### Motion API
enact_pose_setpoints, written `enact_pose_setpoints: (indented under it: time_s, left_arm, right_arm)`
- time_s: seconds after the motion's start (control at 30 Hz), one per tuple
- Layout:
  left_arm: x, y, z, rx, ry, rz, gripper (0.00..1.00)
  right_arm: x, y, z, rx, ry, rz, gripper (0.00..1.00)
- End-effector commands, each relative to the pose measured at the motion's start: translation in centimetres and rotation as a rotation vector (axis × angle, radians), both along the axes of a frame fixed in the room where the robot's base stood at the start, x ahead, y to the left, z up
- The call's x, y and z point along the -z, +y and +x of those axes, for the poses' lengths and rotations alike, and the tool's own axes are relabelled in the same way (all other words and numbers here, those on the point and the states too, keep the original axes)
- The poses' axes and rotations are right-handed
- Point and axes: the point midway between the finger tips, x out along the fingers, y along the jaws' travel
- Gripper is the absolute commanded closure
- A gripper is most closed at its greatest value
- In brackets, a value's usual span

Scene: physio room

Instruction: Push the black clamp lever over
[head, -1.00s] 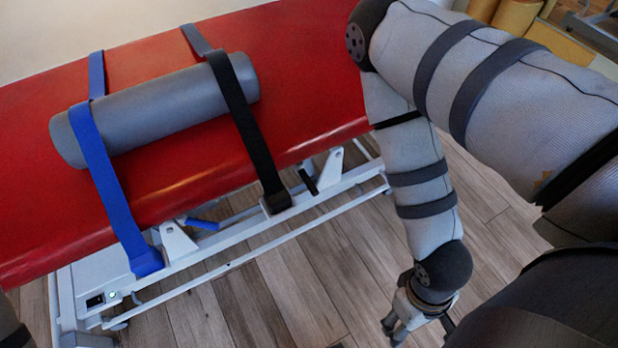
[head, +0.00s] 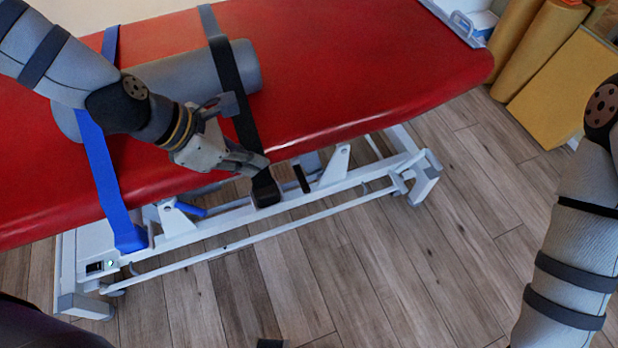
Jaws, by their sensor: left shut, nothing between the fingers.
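The black clamp lever (head: 301,178) is a short dark bar standing on the white side frame of the couch, right of the lower end of the black strap (head: 236,100). The strap ends in a black buckle (head: 265,191). My left gripper (head: 256,163) is shut and empty, over the couch's front edge at the black strap, just above the buckle. It is left of the lever, with a gap between them. I cannot tell whether it touches the strap. A blue lever (head: 190,209) sits further left on the frame. My right gripper is out of view.
The red couch (head: 380,60) carries a grey roll (head: 185,82) under the black strap and a blue strap (head: 108,185). Yellow rolls and a block (head: 560,85) stand at the back right.

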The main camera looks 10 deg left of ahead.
Motion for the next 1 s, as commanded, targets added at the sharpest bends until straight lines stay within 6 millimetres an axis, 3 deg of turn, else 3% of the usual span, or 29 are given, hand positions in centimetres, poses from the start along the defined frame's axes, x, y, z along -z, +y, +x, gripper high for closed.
enact_pose_setpoints:
  time_s: [0.23,0.7,1.0]
  left_arm:
    - [0.9,-0.3,0.1,0.003,0.005,0.003,1.0]
    - [9.3,-4.8,2.9,0.005,0.01,0.003,1.0]
    - [11.7,-6.4,4.2,0.003,0.001,0.003,1.0]
  right_arm:
    - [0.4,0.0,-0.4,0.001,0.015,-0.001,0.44]
    - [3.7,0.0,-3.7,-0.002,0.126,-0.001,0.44]
    - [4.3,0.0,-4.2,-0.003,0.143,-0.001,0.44]
